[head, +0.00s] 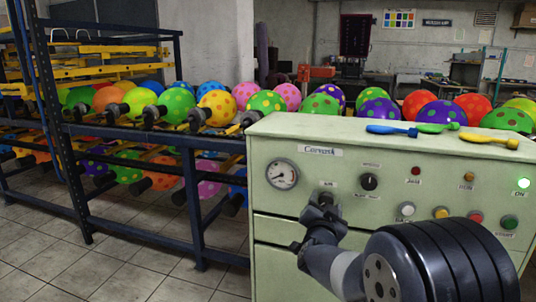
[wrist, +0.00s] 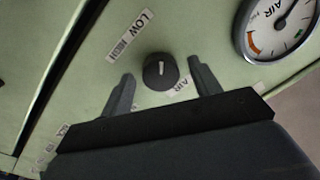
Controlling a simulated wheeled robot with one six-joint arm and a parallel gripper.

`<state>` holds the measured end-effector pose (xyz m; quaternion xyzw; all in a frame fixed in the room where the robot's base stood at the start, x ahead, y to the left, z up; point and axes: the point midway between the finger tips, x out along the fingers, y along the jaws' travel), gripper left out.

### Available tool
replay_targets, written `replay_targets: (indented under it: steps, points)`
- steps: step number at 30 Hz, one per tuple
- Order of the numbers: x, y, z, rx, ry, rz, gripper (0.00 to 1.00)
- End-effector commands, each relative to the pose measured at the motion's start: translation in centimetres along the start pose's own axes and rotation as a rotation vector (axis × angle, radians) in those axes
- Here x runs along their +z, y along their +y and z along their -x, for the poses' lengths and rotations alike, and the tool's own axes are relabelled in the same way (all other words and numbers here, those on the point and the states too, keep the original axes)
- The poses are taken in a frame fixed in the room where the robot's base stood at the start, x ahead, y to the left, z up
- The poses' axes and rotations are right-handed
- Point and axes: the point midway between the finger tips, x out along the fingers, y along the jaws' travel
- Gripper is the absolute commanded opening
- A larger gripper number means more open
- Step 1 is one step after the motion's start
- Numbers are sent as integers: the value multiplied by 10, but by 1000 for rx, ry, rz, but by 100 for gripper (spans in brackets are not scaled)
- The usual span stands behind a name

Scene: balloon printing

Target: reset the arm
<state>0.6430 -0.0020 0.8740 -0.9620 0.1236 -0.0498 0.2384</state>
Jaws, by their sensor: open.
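My gripper (head: 321,216) is in front of the pale green control panel (head: 278,232), at the air knob below and right of the gauge. In the wrist view my gripper (wrist: 161,70) is open, with one finger on each side of the black air knob (wrist: 158,72) and a gap to both. The knob's white mark shows, beside labels reading LOW, HIGH and AIR. I cannot tell how far the fingertips are from the panel face. My arm (head: 345,268) reaches in from the lower right.
A pressure gauge (head: 282,174) and a second black knob (head: 369,182) are close by. Blue (head: 391,130), green and yellow uninflated balloons lie on top. A balloon rack (head: 196,196) stands left; tiled floor (head: 120,270) is clear.

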Motion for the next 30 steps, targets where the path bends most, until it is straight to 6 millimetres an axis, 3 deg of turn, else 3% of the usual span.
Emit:
replay_targets:
  steps: [18, 30]
  points:
    - [3, 0, 0, 4, 40, -633, 59]
    - [1, -1, 0, 8, 50, -821, 59]
